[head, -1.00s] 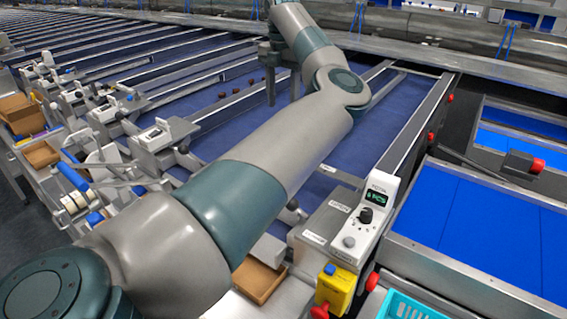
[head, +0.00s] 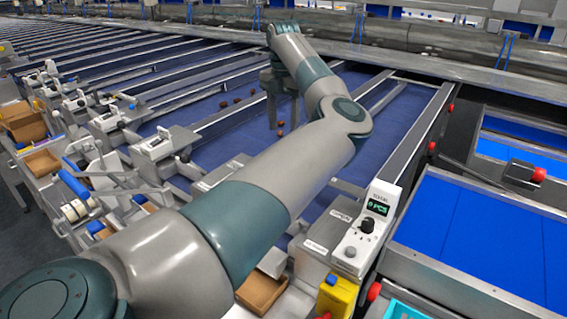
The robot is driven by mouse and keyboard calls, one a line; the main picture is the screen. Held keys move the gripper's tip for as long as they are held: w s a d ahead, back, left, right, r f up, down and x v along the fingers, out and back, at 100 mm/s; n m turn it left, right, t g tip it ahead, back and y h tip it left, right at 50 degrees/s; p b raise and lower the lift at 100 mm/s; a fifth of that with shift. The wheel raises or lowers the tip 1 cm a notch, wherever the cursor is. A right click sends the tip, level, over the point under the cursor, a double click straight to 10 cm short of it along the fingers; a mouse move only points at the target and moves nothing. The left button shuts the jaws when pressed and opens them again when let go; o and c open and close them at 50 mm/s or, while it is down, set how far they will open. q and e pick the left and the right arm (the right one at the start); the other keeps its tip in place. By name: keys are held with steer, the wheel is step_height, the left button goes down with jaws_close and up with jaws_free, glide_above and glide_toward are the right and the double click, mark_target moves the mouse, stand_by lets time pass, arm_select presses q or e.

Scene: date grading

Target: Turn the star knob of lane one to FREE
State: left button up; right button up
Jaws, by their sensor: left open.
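My left gripper (head: 282,105) hangs over the blue belt (head: 225,146) of the near lane, beyond my forearm. A white control box (head: 361,238) stands at this lane's near right corner, with a black knob (head: 367,226), a grey button and a green display reading about 9 PCS. Red knobs sit along the lane's right side, one low by the box (head: 374,291) and one farther back (head: 432,146). I cannot tell which knob is the star knob, and no FREE marking is legible. My right gripper is out of view.
Several brown dates (head: 237,100) lie on the belt near the gripper. A yellow box (head: 337,296) and a turquoise crate (head: 400,312) stand at the front. Metal rails border the lane. My left arm covers much of its middle.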

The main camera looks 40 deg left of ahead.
arm_select(q)
step_height(320, 180, down, 13)
steer(key=p, duration=0.5)
steer(key=shift+r+p, duration=0.15)
steer(key=shift+p, duration=0.25)
steer(key=shift+f, duration=0.85)
steer(key=c, duration=1)
